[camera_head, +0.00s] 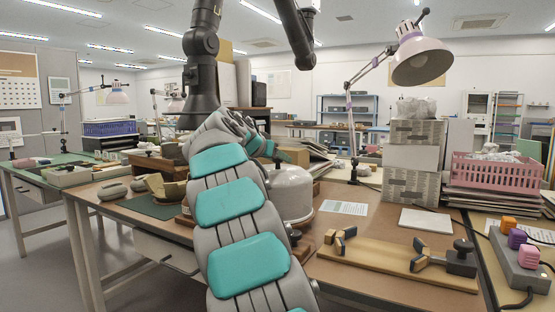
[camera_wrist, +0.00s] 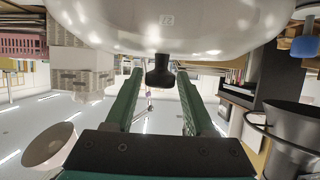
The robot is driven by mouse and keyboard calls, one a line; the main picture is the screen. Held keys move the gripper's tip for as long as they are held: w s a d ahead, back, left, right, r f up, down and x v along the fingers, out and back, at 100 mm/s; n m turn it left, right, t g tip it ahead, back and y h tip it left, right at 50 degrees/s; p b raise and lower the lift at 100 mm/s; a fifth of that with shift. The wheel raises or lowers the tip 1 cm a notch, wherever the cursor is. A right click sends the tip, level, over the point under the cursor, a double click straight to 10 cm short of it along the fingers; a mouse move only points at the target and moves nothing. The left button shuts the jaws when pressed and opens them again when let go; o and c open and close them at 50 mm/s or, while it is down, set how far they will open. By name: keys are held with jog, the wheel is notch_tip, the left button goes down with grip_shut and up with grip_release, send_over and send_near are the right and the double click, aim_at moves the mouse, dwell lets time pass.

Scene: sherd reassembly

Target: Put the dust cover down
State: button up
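The dust cover (camera_head: 291,192) is a pale, glossy dome at mid-table, just right of my arm, which hides its left side. It looks upright; I cannot tell what its lower edge rests on. In the wrist view, which is upside down, the dome (camera_wrist: 215,28) fills the top and its black knob (camera_wrist: 160,72) points away from it. My gripper (camera_wrist: 159,72) has its two green fingers on either side of the knob, with a narrow gap showing on each side. My gripper also shows above the dome in the head view (camera_head: 290,154).
A wooden board with clamps (camera_head: 395,262) lies at the front right, near a white tile (camera_head: 425,220). Stacked boxes (camera_head: 412,165), a pink basket (camera_head: 497,173) and a lamp (camera_head: 422,60) stand behind.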

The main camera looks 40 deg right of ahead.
jog(key=shift+o, duration=1.1)
